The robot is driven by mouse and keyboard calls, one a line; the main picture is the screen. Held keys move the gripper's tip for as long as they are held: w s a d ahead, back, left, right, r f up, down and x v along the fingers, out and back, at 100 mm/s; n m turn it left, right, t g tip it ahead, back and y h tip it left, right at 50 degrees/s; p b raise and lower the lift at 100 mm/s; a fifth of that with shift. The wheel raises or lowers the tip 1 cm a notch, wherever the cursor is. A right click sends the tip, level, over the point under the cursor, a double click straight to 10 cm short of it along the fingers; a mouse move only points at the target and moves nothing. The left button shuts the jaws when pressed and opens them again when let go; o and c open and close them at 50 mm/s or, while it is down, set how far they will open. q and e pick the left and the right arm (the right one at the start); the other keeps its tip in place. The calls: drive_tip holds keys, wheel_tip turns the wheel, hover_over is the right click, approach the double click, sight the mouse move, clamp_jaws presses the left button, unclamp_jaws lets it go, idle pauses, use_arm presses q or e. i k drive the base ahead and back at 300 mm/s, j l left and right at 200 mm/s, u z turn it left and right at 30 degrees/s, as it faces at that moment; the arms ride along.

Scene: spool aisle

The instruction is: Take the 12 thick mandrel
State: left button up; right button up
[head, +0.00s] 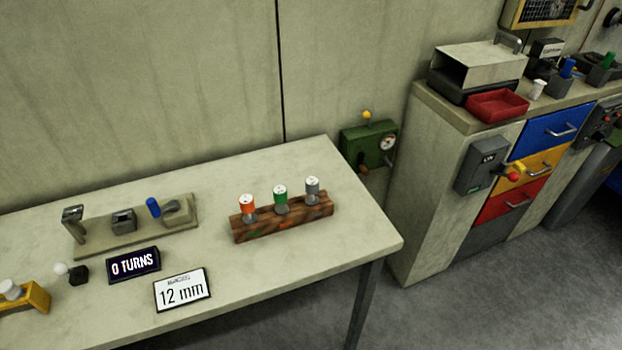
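A wooden block (283,219) stands near the right end of the pale table and holds three upright mandrels in a row. They have an orange top (247,205), a green top (281,193) and a grey top (312,188). Small marks on their white end faces are too small to read, so I cannot tell which is the 12 by its marking. A white card (182,290) in front reads "12 mm". Neither of my grippers is in view.
Left on the table (353,233) are a fixture plate (95,244) with a blue-handled part, a "0 TURNS" sign (134,264), a black block with a white knob (78,273) and a yellow holder (35,297). A drawer cabinet (432,190) stands right, beyond a gap.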

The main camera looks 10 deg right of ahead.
sight(312, 181)
drive_tip(key=l+u, duration=0.3)
drive_tip(key=l, duration=0.7)
drive_tip(key=k+l+u, duration=0.1)
drive_tip(key=l+u, duration=0.15)
drive_tip(key=l, duration=0.75)
